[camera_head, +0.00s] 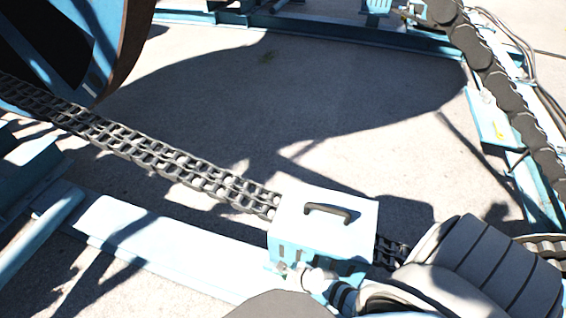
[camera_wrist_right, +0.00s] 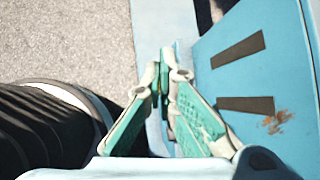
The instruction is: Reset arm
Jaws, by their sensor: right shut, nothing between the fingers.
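My right gripper (camera_head: 290,268) is low in the middle of the head view, in front of the slotted side of a light blue box (camera_head: 350,232). The right wrist view shows its two green-padded fingers (camera_wrist_right: 166,62) closed together and empty. The slotted blue panel (camera_wrist_right: 236,80) stands just to their right there; I cannot tell whether the fingers touch it. My right arm comes in from the lower right of the head view. My left gripper is not in view.
The box has a black handle (camera_head: 328,213) on top, and a double chain (camera_head: 150,153) runs into it from the upper left. A blue beam (camera_head: 150,240) lies along the near floor. A large reel (camera_head: 125,40) stands upper left. The concrete floor (camera_head: 290,110) in the middle is clear.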

